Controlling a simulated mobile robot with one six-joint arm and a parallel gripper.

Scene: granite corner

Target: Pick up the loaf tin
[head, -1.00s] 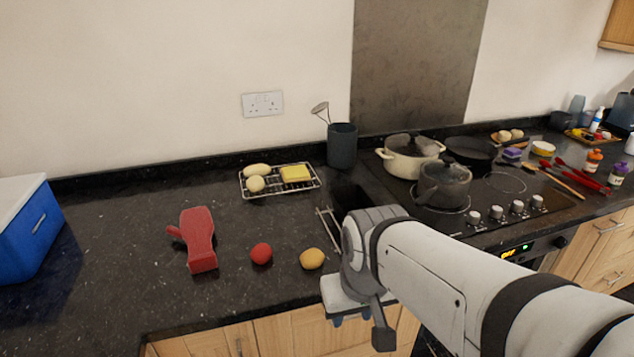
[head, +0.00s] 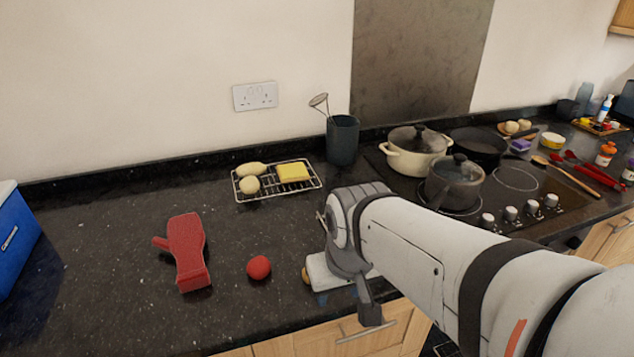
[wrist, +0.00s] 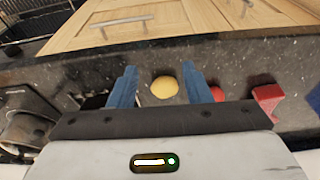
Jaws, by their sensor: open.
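I cannot make out the loaf tin clearly now. In the head view my forearm and wrist cover the counter left of the hob, where only a thin edge of something shows beside the wrist. In the wrist view a dark shape (wrist: 95,101) beside the left finger may be part of the tin. My gripper (wrist: 159,72) is open and empty over the counter near its front edge. A yellow round item (wrist: 164,87) shows between the fingers in the picture; whether they surround it, I cannot tell.
A red ball-shaped item (head: 259,267) and a red oven mitt (head: 187,251) lie to the left. Behind stand a wire rack (head: 305,184) with food and a utensil pot (head: 342,140). Pots (head: 417,155) stand on the hob at right. A blue box (head: 14,238) is far left.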

